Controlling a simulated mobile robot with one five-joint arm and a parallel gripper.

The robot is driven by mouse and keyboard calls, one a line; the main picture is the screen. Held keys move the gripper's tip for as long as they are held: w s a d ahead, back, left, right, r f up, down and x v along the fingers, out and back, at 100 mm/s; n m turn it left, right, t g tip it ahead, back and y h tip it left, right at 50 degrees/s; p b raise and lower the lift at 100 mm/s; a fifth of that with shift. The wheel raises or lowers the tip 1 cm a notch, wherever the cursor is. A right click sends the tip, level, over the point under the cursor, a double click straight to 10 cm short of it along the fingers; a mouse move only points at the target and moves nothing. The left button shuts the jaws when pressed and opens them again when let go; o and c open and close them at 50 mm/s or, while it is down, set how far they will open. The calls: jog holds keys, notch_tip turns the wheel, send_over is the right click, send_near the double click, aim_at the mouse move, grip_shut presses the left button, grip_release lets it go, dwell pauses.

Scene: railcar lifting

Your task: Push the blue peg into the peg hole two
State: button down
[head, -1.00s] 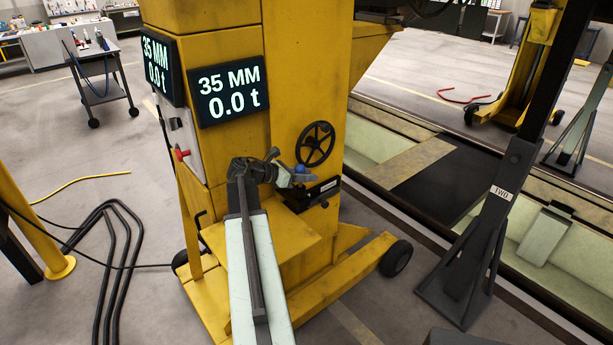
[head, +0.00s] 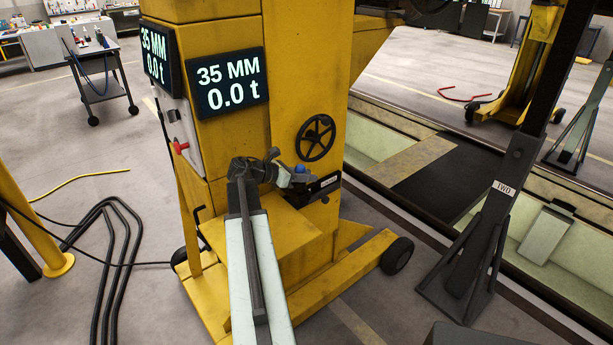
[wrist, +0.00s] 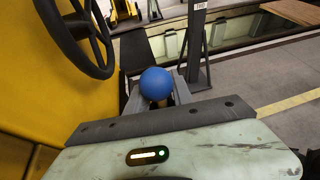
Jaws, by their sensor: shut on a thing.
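The blue peg shows as a round blue ball end (wrist: 156,84) in the wrist view, between the fingers of my gripper (wrist: 158,100). In the head view its small blue top (head: 300,169) shows at the tip of my gripper (head: 302,178), beside the yellow lifting jack (head: 300,80). My gripper is shut on the blue peg. Just right of it, a black block with a pale label (head: 324,186) is fixed on the jack. The peg's lower end and any hole are hidden, so I cannot tell how they meet.
A black handwheel (head: 316,137) sits on the jack just above my gripper; it also looms at upper left in the wrist view (wrist: 80,32). A dark stand labelled TWO (head: 480,235) stands to the right, beside a floor pit. Black cables lie at left.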

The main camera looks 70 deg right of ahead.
jog(key=shift+f+b, duration=0.3)
jog(key=shift+f, duration=0.1)
jog(key=c, duration=1)
grip_release()
jog(key=shift+c, duration=0.2)
jog(key=shift+w, duration=0.1)
jog(key=p+v, duration=0.3)
jog(key=v, duration=0.4)
jog(key=shift+w+a+r, duration=0.15)
jog(key=shift+a+r, duration=0.05)
jog(key=shift+a, duration=0.1)
